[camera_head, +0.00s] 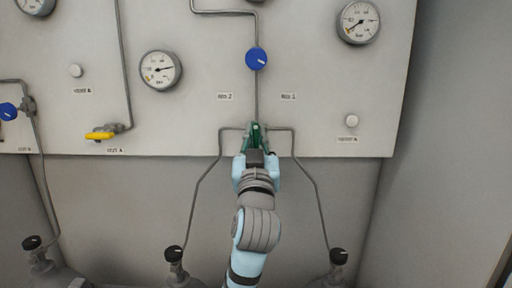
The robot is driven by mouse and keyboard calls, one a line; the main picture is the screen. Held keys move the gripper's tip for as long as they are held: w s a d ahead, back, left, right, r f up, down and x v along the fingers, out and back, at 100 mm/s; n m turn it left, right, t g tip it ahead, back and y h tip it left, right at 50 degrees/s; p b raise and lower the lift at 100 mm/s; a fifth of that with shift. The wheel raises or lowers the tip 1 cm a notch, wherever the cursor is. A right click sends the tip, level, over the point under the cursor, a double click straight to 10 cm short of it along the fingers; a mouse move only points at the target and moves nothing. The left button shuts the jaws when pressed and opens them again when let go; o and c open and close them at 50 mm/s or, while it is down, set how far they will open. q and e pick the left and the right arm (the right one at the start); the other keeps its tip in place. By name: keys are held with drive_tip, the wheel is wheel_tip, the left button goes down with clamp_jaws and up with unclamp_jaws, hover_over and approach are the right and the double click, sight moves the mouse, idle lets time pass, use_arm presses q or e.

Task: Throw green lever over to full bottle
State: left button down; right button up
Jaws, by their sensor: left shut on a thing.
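The green lever (255,133) sits on the lower edge of the pale panel, below the blue round knob and between two thin pipes. My left gripper (256,145) reaches up from below and is shut on the green lever, hiding most of it. Two bottles with black valve tops stand below: the left bottle (177,271) and the right bottle (336,278). A pipe runs down from the lever's valve to each. I cannot tell from the picture which bottle is full. My right gripper does not show.
On the panel (200,130) are several gauges, including one at upper right (358,21), a blue knob (256,59), a yellow lever (100,136) and a white button (351,121). Another bottle (45,268) stands at lower left. Thin pipes flank my arm.

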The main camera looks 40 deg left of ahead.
use_arm(q)
drive_tip(key=n+g+y+b, duration=0.1)
drive_tip(key=n, duration=0.2)
drive_tip(key=n+g+y+b, duration=0.1)
drive_tip(key=n+b, duration=0.1)
drive_tip(key=n, duration=0.1)
drive_tip(key=shift+n+g, duration=0.3)
drive_tip(key=shift+n, duration=0.1)
drive_tip(key=shift+n+g+y+b, duration=0.3)
drive_tip(key=shift+n+g+b, duration=0.3)
drive_tip(key=shift+n, duration=0.65)
drive_tip(key=shift+n+g+y+b, duration=0.3)
drive_tip(key=shift+n+g+b, duration=0.25)
drive_tip(key=shift+n, duration=0.7)
drive_tip(key=c, duration=1.7)
unclamp_jaws()
drive_tip(key=shift+o, duration=0.2)
